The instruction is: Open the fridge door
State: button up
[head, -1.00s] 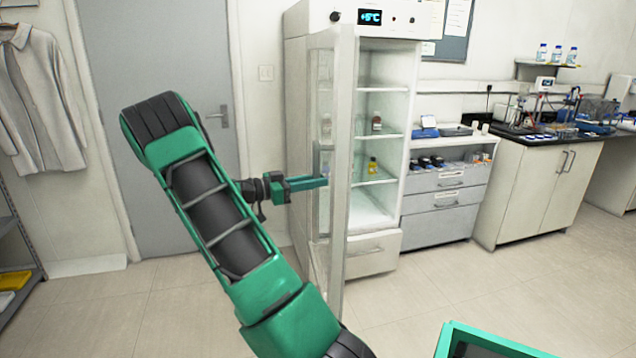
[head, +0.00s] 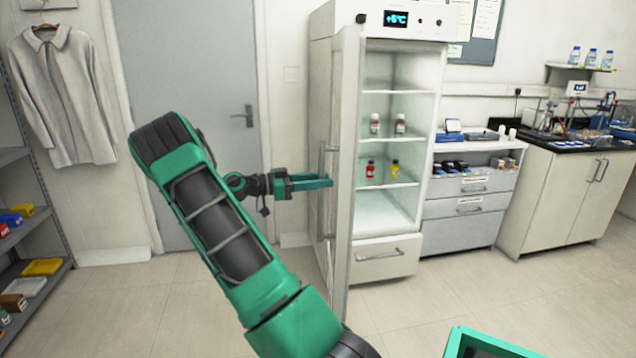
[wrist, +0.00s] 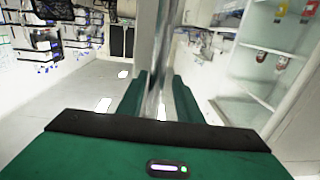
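The white fridge (head: 322,110) stands in the middle of the head view, its glass door (head: 352,200) swung out toward me and seen nearly edge-on. The upright metal door handle (head: 325,215) is on the door's outer face. My gripper (head: 331,184) reaches it from the left at mid-height. In the wrist view, the bar of the handle (wrist: 157,85) runs between the two green fingers of my gripper (wrist: 160,90), which look closed around it. Exact finger contact is hard to see. Several small bottles (head: 383,169) stand on the inner shelves.
A grey drawer unit (head: 465,205) and a lab bench (head: 560,200) stand to the right of the fridge. A grey room door (head: 185,80) and a shelf rack (head: 30,255) are on the left. A green-rimmed bin (head: 500,342) is at the lower right. The floor before the fridge is clear.

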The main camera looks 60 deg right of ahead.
jog(key=shift+a, duration=0.2)
jog(key=v, duration=1)
jog(key=shift+w+a, duration=0.2)
jog(key=shift+w, duration=0.1)
jog(key=shift+s+d, duration=0.1)
